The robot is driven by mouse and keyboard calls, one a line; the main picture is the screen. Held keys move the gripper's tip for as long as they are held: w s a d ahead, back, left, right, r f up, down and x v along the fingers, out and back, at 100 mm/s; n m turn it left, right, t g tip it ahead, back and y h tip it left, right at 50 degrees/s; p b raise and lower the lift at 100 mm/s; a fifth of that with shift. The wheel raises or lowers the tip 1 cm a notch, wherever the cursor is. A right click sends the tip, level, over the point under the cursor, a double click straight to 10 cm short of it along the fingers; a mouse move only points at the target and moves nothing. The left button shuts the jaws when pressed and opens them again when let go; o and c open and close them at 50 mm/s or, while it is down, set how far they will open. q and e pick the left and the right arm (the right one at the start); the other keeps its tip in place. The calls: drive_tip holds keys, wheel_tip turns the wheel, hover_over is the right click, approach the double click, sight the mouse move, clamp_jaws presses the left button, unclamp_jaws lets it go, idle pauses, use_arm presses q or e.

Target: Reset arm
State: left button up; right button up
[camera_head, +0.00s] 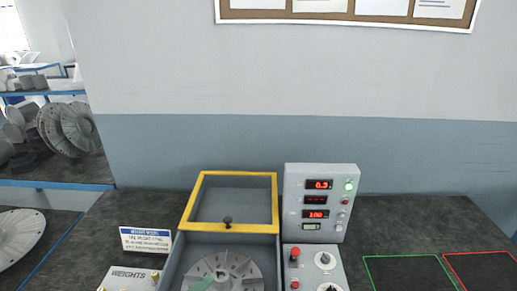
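Neither of my grippers nor my arms shows in the head view. The balancing machine with its yellow-framed lid (235,174) stands at the bottom centre, and the lid is raised. A grey slotted disc (238,267) with a green mark lies inside the machine, cut off by the lower picture edge. The grey display panel (294,200) behind it has red digits, the top one reading 0.3, and a lit green lamp (349,186).
A weights box (128,280) and a small sign (146,240) stand left of the machine. A control box with knobs (312,268) is at its right. Green (408,256) and red (485,253) outlined areas on the dark bench are empty where visible. Shelves with fan wheels (68,128) stand left.

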use_arm(q)
drive_tip(key=s+a+f+m+g+y, duration=0.1)
drive_tip(key=s+a+m+g+y, duration=0.2)
drive_tip(key=s+a+m+y, duration=0.55)
drive_tip(key=s+a+m+g+y, duration=0.3)
drive_tip(key=s+a+m+y, duration=0.15)
drive_tip(key=a+m, duration=0.65)
drive_tip(key=s+d+f+m+g+h+b, duration=0.1)
drive_tip(key=s+d+f+g+b, duration=0.15)
drive_tip(key=f, duration=1.35)
drive_tip(key=s+d+f+m+g+h+b, duration=0.1)
drive_tip(key=d+f+h+b, duration=0.15)
drive_tip(key=f, duration=1.35)
drive_tip(key=s+f+n+g+b, duration=0.2)
drive_tip(key=s+f+b, duration=0.4)
drive_tip(key=s+f, duration=1.4)
drive_tip(key=shift+s+d+f+n+g+h, duration=0.2)
drive_tip(key=shift+d+f+n+g+h, duration=0.2)
drive_tip(key=shift+f+n, duration=0.35)
